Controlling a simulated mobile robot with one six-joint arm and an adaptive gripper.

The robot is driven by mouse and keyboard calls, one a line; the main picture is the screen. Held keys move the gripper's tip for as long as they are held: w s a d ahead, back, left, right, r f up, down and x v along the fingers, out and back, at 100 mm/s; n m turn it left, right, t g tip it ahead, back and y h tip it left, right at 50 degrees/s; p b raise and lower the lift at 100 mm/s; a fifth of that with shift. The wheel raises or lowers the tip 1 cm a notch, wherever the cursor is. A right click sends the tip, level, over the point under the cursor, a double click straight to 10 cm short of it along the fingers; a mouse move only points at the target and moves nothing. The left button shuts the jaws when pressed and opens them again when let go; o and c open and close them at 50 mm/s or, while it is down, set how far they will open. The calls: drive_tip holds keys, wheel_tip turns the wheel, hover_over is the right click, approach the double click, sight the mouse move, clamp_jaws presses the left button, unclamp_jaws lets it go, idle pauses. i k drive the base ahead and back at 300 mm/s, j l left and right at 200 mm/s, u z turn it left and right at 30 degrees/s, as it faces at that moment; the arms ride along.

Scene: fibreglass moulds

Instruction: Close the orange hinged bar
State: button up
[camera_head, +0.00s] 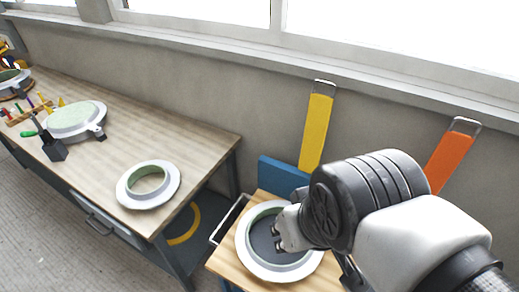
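The orange hinged bar (452,158) stands up at the right against the grey wall, leaning a little to the right. It has a metal loop at its top end. Its lower part and its hinge are hidden behind my arm. My gripper (277,237) is left of and below the bar, well apart from it, over the white ring mould on the wooden top. My wrist covers much of the gripper, and the gap between its fingers is not clear. I see nothing held in it.
A yellow bar (317,132) stands raised beside a blue block (283,178). The white ring mould (243,246) lies on a small wooden-topped cart (232,262) with a metal handle. A long workbench (204,138) at left holds another ring (127,198), moulds and tools.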

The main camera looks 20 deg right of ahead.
sight(453, 146)
drive_tip(key=z, duration=1.75)
